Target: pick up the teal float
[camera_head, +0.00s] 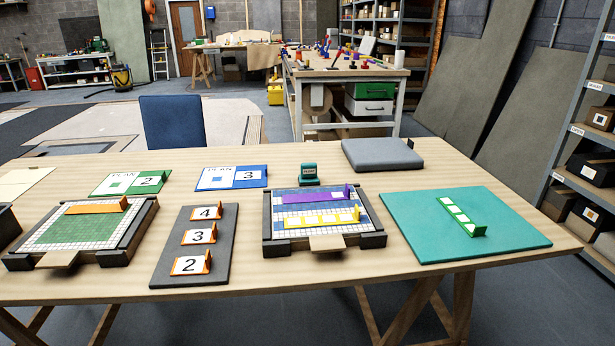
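A small teal block-like tool with a dark label, which looks like the teal float (308,173), stands on the wooden table (120,292). It is just behind the middle mosaic panel (267,224), between the blue plan card (222,188) and the grey pad (381,157). It appears upright, and nothing covers it. Neither of my grippers is in view.
The middle panel holds a purple strip (313,196) and a yellow strip (320,219). A green panel (82,228) and a grey board (165,262) with numbered orange tags lie left. A teal mat (510,231) with a green strip (459,214) lies right.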

